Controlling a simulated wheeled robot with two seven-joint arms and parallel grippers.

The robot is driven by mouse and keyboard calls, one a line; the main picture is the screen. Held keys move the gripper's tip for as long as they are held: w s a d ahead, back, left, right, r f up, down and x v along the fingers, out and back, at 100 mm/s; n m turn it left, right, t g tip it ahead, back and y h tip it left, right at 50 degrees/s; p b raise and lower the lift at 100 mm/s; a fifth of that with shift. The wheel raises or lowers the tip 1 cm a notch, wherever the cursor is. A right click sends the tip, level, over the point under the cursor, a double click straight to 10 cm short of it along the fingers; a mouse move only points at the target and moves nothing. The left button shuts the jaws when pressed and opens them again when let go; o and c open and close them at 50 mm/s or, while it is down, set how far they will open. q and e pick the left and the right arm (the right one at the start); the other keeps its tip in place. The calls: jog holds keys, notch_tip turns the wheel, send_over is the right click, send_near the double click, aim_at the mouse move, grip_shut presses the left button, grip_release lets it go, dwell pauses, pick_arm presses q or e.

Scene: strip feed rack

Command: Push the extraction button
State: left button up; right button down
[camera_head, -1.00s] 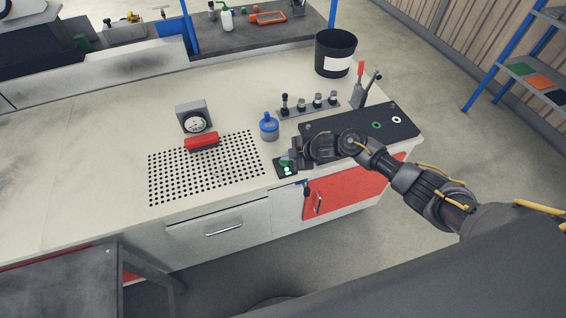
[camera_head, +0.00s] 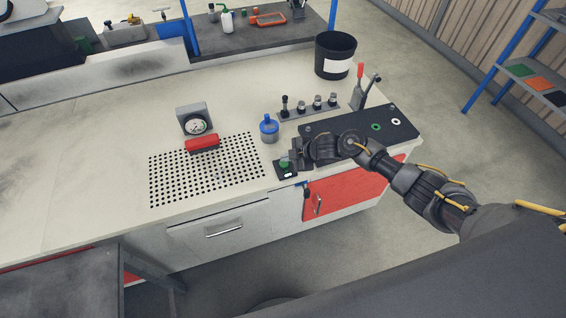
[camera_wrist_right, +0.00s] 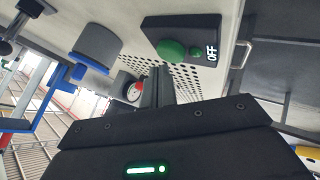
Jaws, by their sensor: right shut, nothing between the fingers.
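The extraction button is a large green dome (camera_wrist_right: 171,50) on a black control box (camera_wrist_right: 208,30) in the right wrist view. A small green lamp (camera_wrist_right: 196,53) and the word OFF sit beside it. In the head view the button (camera_head: 285,161) shows on the box (camera_head: 286,171) at the bench's front edge. I cannot judge the exact gap. My left gripper is out of view.
A blue-capped jar (camera_head: 269,128) stands just behind the button box. A black panel (camera_head: 388,122) lies right, under my right arm.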

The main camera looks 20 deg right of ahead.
aim_at(287, 164)
jog(key=shift+r, duration=0.35)
notch_tip(287, 164, up, 6)
jog(key=p, duration=0.5)
jog(key=shift+p, duration=0.35)
